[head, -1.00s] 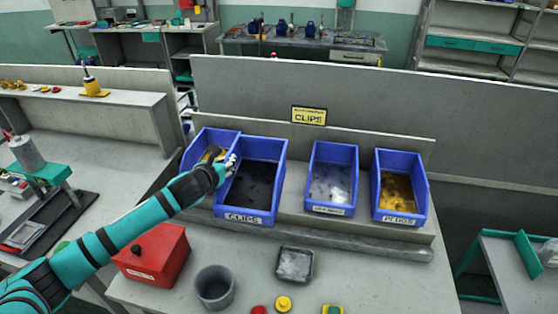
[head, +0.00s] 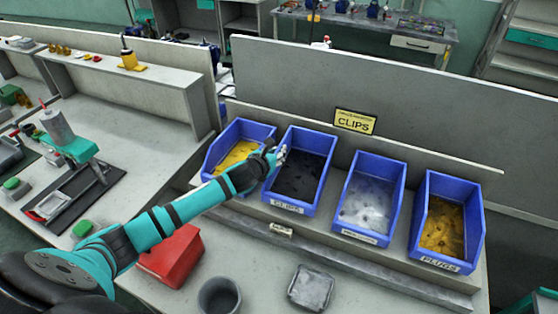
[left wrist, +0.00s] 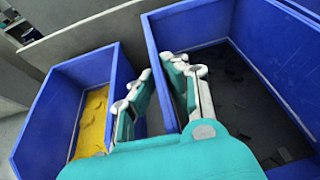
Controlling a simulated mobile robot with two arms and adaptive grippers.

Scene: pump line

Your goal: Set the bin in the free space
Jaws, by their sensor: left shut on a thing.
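The blue bin labelled CLIPS (head: 297,190), with dark pieces inside, stands upright in the row on the ledge, under the yellow CLIPS sign (head: 355,122). It sits between a blue bin of yellow parts (head: 222,150) and a blue bin of pale grey parts (head: 367,205). My left gripper (head: 278,158) is shut on its left side wall. In the left wrist view the fingers (left wrist: 178,92) straddle that wall of the CLIPS bin (left wrist: 226,22); the bin with yellow parts (left wrist: 48,108) is close on the left. My right gripper is out of view.
The PLUGS bin (head: 425,218) is at the right end of the row. A partition (head: 440,115) rises behind. A red box (head: 172,258), a grey cup (head: 219,296) and a small grey tray (head: 311,288) stand on the bench in front. My left forearm crosses above the red box.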

